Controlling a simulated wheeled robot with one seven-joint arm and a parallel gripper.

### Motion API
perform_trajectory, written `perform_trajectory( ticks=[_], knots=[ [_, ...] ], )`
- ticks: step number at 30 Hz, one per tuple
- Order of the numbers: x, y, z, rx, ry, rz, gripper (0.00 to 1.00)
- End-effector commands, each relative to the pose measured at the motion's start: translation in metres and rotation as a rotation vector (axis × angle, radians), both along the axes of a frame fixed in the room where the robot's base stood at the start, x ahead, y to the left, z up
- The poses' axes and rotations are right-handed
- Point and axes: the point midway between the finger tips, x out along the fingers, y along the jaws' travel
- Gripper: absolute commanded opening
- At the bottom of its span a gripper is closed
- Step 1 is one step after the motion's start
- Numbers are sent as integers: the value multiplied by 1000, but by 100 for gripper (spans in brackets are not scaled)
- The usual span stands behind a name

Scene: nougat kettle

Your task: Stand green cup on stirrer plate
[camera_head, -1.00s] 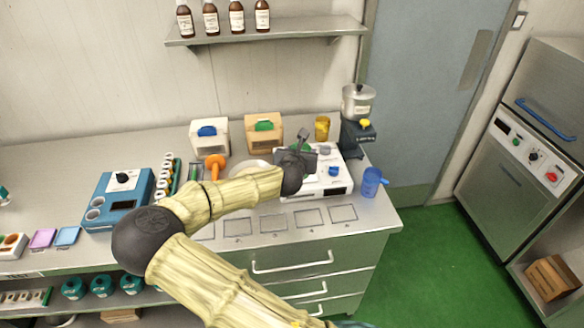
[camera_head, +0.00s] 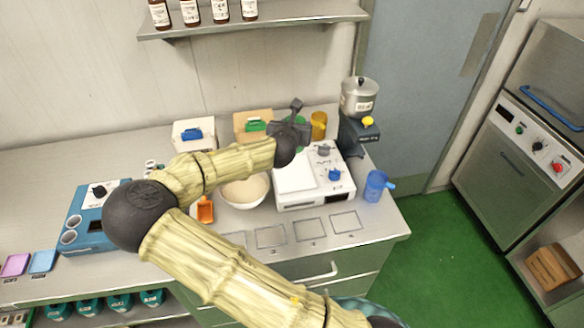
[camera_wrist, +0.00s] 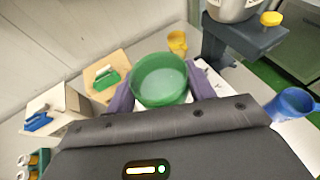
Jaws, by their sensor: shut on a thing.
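The green cup (camera_wrist: 160,80) is between the two fingers of my gripper (camera_wrist: 163,90), which is shut on it. In the wrist view I look down into its round open top. In the head view my gripper (camera_head: 292,130) is over the back edge of the white stirrer plate (camera_head: 296,182), and it hides most of the cup. The stirrer plate has a flat white top, with a grey knob and a blue knob on its right part. In the wrist view the plate is mostly hidden under the cup and gripper. I cannot tell the gap below the cup.
A steel pot on a dark stand (camera_head: 358,132) and a yellow cup (camera_head: 318,126) are close behind and right. A blue jug (camera_head: 375,187) stands right of the plate. A white bowl (camera_head: 244,191) is left. Two boxes with blue (camera_head: 193,148) and green (camera_head: 252,137) handles stand behind.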

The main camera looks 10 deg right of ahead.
Motion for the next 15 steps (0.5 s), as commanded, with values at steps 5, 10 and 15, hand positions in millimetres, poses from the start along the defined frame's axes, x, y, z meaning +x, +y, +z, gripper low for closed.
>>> perform_trajectory(
  ticks=[5,10,15],
  knots=[
    [0,7,0,0,-1,11,25],
    [0,9,-10,-2,2,14,25],
    [0,5,-36,-5,3,8,25]
  ],
)
